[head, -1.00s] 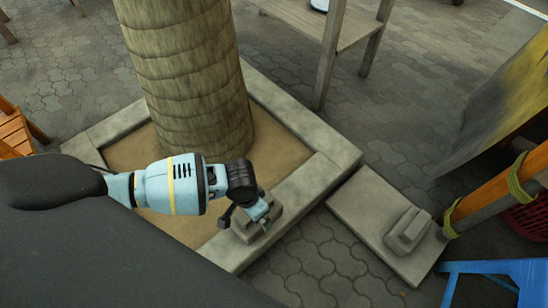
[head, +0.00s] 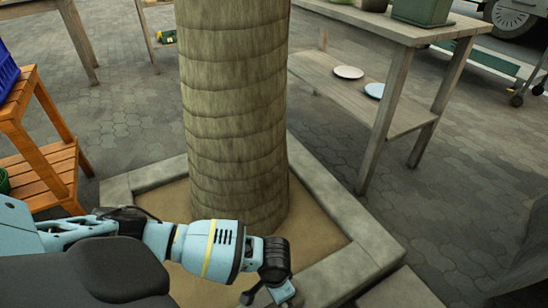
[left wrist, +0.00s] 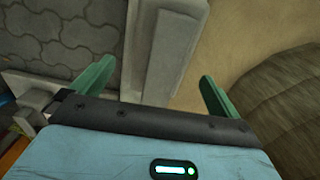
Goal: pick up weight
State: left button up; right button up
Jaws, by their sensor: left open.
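My left gripper (head: 270,296) is at the bottom of the head view, over the near stone curb of the tree planter. In the left wrist view its two green fingers (left wrist: 155,85) are apart and open. Between and beyond them a grey, block-like shape (left wrist: 172,45) lies along the curb. It looks like the weight, but I cannot clearly tell its edges from the curb. In the head view the weight is not visible now. A second pale grey block (left wrist: 36,102) shows at the left of the wrist view, partly cut off. My right gripper is not in view.
A thick tree trunk (head: 235,110) rises from the sand just behind my left arm. The stone curb (head: 340,205) surrounds it. A wooden table (head: 385,65) with two plates on its shelf stands at the back right. An orange wooden stand (head: 45,150) is at the left.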

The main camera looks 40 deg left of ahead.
pick_arm(q)
jog(key=f+b, duration=0.3)
jog(key=f, duration=0.2)
jog(key=shift+a+f+b, duration=0.1)
jog(key=shift+a+b, duration=0.1)
jog(key=shift+b, duration=0.1)
jog(key=shift+c, duration=0.6)
jog(key=c, duration=1.7)
jog(key=shift+w+d+r, duration=0.1)
jog(key=shift+w+r, duration=0.15)
jog(key=shift+c, duration=0.3)
